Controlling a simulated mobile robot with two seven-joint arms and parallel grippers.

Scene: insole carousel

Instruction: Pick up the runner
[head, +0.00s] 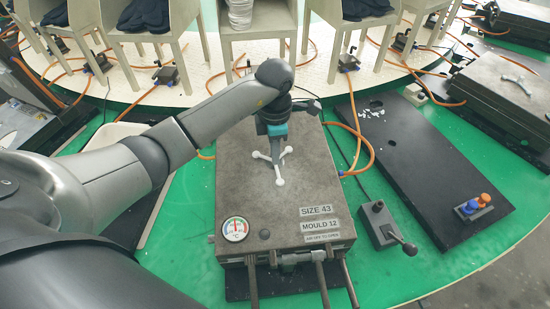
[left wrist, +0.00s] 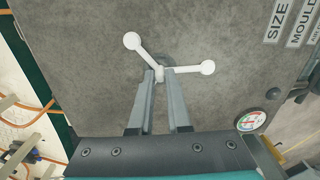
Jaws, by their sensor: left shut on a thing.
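The runner (head: 278,172) is a white three-armed piece with round knobs at its ends. It is at the middle of the grey mould's (head: 240,195) top, which carries "SIZE 43" and "MOULD 12" labels. In the left wrist view, two arms of the runner (left wrist: 188,71) show; the third is hidden behind the fingers. My left gripper (head: 275,150) points down over the mould, its fingers (left wrist: 160,74) shut on the runner's centre. I cannot tell whether the runner touches the mould. My right gripper is not in view.
A round dial (head: 235,229) sits on the mould's front left corner. A black plate (head: 415,160) and a joystick box (head: 382,224) lie to the right on the green table (head: 185,250). Behind, the pale carousel (head: 205,75) carries several stands, with orange hoses around.

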